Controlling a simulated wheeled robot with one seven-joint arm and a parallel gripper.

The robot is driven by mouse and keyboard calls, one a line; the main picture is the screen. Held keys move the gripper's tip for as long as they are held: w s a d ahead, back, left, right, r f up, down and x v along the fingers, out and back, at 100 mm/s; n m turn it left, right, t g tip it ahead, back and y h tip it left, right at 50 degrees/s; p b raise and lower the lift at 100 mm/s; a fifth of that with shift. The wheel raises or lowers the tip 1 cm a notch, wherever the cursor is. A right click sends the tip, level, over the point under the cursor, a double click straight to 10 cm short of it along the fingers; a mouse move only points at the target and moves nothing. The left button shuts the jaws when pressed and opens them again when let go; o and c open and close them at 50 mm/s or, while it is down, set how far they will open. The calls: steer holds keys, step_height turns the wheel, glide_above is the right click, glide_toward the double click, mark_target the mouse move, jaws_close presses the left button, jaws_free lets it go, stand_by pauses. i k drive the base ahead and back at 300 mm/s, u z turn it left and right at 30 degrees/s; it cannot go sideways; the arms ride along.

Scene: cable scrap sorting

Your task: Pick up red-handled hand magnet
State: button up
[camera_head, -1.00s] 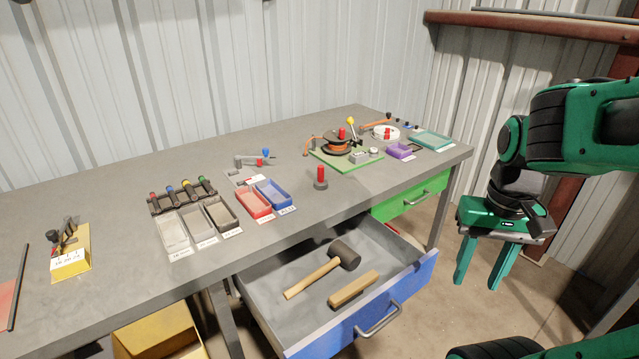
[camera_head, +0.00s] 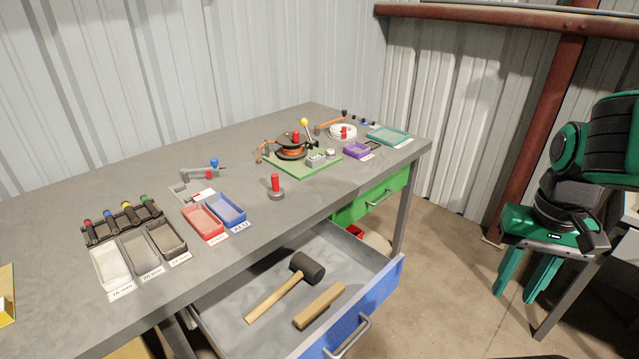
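The red-handled hand magnet (camera_head: 276,187) stands upright on the grey bench, near its front edge. It has a red grip on a round dark grey base. It stands to the right of the blue tray and in front of the green board. My gripper (camera_head: 520,262), green with two prongs pointing down, hangs at the right of the picture, beyond the bench's right end and well away from the magnet. Its prongs are apart with a gap between them, and nothing shows between them.
The blue drawer (camera_head: 360,310) stands open below the magnet, holding a mallet (camera_head: 285,285) and a wooden block (camera_head: 320,306). A red tray (camera_head: 204,222) and a blue tray (camera_head: 226,209) lie left of the magnet. The green board (camera_head: 300,165) carries a spool behind it. Bench around the magnet is clear.

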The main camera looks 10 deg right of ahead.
mark_target(277, 193)
steer(key=z, duration=2.1)
steer(key=k, duration=0.95)
steer(key=u, duration=2)
steer(key=i, duration=0.5)
